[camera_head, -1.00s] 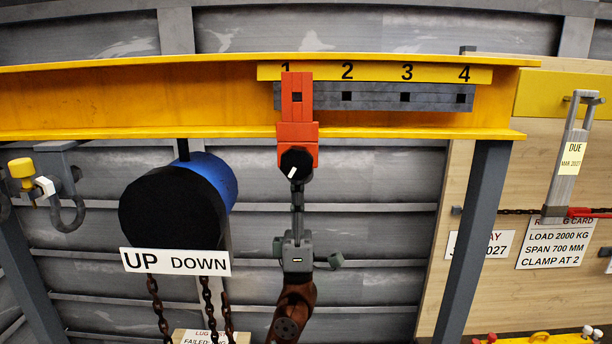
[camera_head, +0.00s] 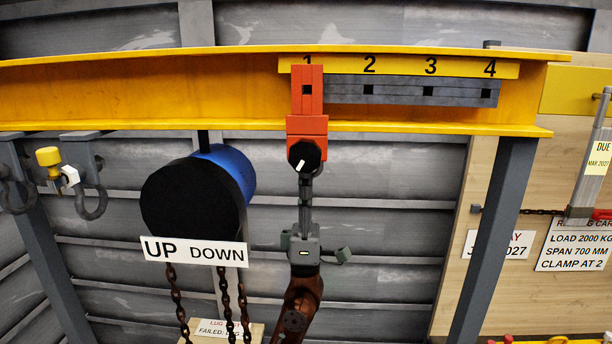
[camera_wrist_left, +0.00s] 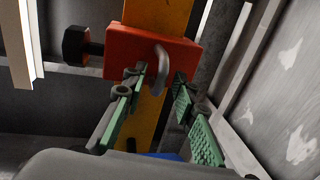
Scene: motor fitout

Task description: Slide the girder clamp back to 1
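The orange girder clamp (camera_head: 307,122) hangs on the yellow girder (camera_head: 150,95), its upright plate in line with the number 1 and partly covering that digit. Its black knob (camera_head: 304,155) with a white mark faces me. In the left wrist view the clamp (camera_wrist_left: 150,52) shows a grey eye (camera_wrist_left: 158,70) under its body. My left gripper (camera_head: 305,200) is just below the clamp, coming up from underneath. In the left wrist view its green-padded fingers (camera_wrist_left: 159,95) stand apart on either side of the eye, with gaps visible. My right gripper is not in view.
The grey slotted bar (camera_head: 412,90) runs right under the numbers 2, 3 and 4, clear of objects. A blue and black hoist (camera_head: 195,200) with chains and an UP DOWN sign hangs left of my arm. A grey post (camera_head: 495,240) stands to the right.

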